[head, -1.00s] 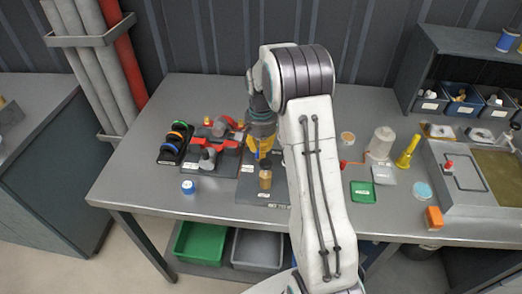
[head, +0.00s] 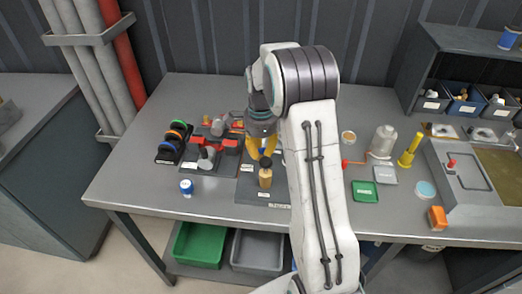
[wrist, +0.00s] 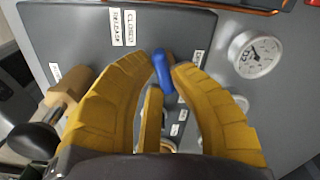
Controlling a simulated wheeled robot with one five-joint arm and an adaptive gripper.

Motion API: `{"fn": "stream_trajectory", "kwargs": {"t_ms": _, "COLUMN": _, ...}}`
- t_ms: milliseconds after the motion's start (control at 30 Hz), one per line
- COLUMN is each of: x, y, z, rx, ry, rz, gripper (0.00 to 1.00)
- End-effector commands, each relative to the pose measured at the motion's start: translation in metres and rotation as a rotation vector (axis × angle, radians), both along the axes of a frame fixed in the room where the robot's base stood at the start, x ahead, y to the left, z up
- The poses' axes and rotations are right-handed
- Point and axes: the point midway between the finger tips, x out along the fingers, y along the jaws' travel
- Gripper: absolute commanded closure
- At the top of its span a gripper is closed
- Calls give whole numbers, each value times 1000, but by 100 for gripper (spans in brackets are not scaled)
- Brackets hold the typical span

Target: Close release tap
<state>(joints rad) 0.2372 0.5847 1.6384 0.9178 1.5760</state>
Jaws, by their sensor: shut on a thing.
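The release tap shows in the wrist view as a blue lever (wrist: 162,68) on a dark grey panel (wrist: 65,35). Two labels, RELEASE (wrist: 115,27) and CLOSED (wrist: 131,28), are on the panel above and left of the lever. My gripper (wrist: 166,76) has yellow fingers, one on each side of the blue lever, shut on it. The lower end of the lever is between the fingertips.
A round gauge (wrist: 253,53) is right of my fingers, and the tan part with its black knob (wrist: 34,141) is close on the left. Red and grey fittings (head: 215,143) stand left of the panel. A blue-and-white cup (head: 186,187) stands on bare bench.

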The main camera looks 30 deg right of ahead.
Motion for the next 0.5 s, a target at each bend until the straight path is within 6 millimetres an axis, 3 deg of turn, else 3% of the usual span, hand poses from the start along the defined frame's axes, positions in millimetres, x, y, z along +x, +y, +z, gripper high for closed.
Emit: {"fn": "stream_trajectory", "kwargs": {"t_ms": 500, "x": -2, "y": 2, "z": -2, "rx": 0, "ry": 4, "rz": -313, "gripper": 100}}
